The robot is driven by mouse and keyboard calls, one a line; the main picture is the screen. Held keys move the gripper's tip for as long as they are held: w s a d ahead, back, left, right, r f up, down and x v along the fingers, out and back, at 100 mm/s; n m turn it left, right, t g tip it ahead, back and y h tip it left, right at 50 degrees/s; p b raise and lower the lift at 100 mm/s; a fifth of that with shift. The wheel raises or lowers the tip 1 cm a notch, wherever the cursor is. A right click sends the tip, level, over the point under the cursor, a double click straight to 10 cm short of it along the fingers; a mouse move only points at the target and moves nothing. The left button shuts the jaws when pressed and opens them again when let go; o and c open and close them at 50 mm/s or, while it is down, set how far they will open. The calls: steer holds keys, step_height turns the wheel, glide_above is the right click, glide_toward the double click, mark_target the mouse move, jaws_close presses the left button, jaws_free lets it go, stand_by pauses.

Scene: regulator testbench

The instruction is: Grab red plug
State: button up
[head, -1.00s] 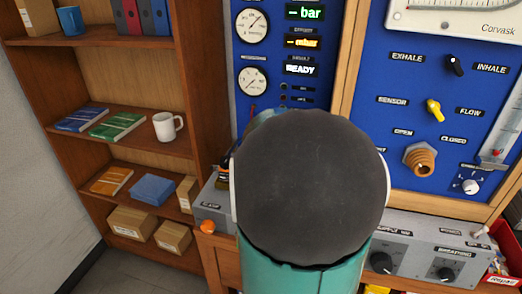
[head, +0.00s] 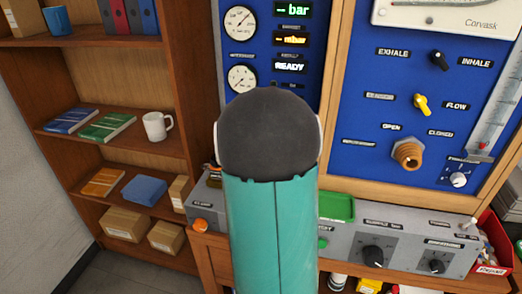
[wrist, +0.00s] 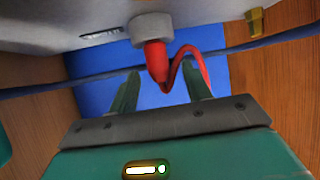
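In the wrist view the red plug (wrist: 155,60) hangs down from a grey-white round socket or collar at the top, with a red curled cable (wrist: 190,62) at its right. My gripper (wrist: 162,69) is open, its two dark green fingers spread to either side of the plug in the picture. The plug's lower end shows between the fingertips, and neither finger visibly touches it. How far it is from the fingers in depth I cannot tell. In the head view my teal arm hides the gripper, and I cannot make out the plug there.
A blue cable (wrist: 270,42) crosses behind the fingers, and a brass fitting (wrist: 256,20) is at upper right. In the head view a grey control box (head: 345,245) runs along the bench below the blue panel (head: 375,170). A green tray (head: 338,207) and a red bin (head: 492,262) stand right of my arm.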

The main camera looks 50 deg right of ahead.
jaws_close()
steer(key=shift+r, duration=0.15)
